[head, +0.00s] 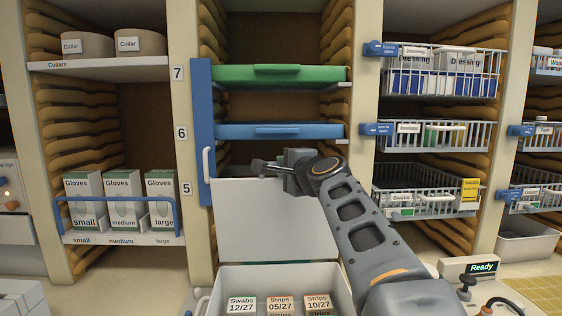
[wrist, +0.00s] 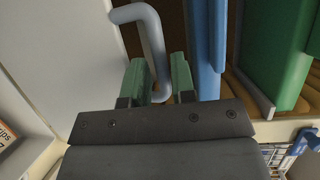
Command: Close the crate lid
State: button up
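The crate (head: 345,283) stands at the bottom middle of the head view. Its pale grey lid (head: 275,225) stands open, close to upright, behind the crate's opening. The lid also fills the left of the wrist view (wrist: 65,60). A bent grey handle (wrist: 150,35) joins the lid near its upper edge.
Labelled boxes (head: 280,304) sit inside the crate. A blue tray (head: 280,132) and a green tray (head: 280,75) are just above and behind the lid. A blue upright with a pale handle (head: 207,162) stands to the left. Wire baskets (head: 430,190) are at the right.

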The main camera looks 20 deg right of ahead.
jog(key=shift+w+f, duration=0.1)
jog(key=shift+w, duration=1.05)
grip_shut()
